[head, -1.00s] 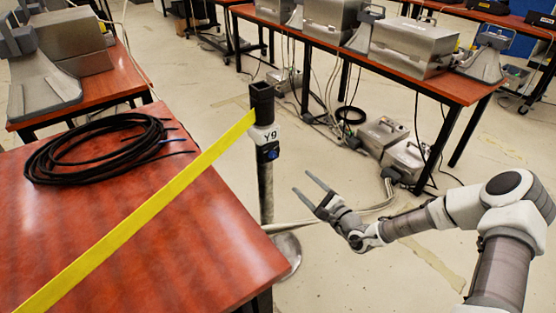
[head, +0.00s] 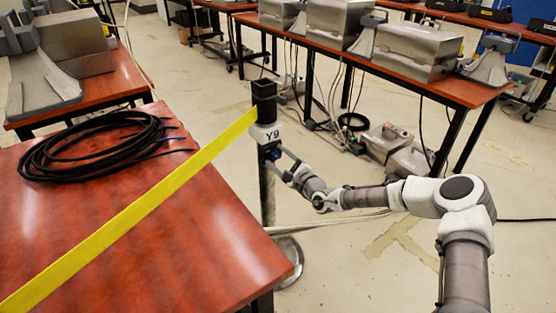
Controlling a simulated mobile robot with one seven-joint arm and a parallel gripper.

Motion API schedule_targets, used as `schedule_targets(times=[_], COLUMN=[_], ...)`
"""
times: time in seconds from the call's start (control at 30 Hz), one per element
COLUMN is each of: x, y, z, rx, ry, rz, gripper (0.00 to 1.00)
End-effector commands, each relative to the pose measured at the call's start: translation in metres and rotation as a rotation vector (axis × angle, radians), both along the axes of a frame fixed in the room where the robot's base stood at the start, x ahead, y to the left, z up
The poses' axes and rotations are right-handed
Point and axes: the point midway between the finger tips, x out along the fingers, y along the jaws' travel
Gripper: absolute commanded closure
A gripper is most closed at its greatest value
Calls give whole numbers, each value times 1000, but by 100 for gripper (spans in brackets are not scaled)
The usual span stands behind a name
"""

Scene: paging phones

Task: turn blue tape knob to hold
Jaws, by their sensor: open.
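A dark post (head: 265,195) stands upright just beyond the right edge of the near table, with a white Y9 label (head: 267,134) near its top. A yellow tape (head: 130,215) runs from the post head (head: 264,98) down to the lower left across the table. The blue knob sits on the post below the label; it is now mostly hidden by my gripper. My gripper (head: 280,163) is open, its fingers at the post's right side at knob height. I cannot tell whether the fingers touch the knob.
The near red-brown table (head: 205,240) carries a coil of black cable (head: 95,148). Another table (head: 400,72) with metal cases (head: 412,50) stands behind, with more cases (head: 392,150) on the floor.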

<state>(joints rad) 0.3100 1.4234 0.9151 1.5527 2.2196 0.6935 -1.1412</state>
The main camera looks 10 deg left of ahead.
Motion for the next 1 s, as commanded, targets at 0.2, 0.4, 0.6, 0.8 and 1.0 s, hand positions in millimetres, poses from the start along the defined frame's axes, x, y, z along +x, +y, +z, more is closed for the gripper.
schedule_targets(times=[0.2,0.4,0.6,0.8,1.0], x=[0,0,0,0,0], y=[0,0,0,0,0], z=[0,0,0,0,3], rx=[0,0,0,4,39], ry=[0,0,0,4,43], rz=[0,0,0,0,0], gripper=[38,74,100,100,100])
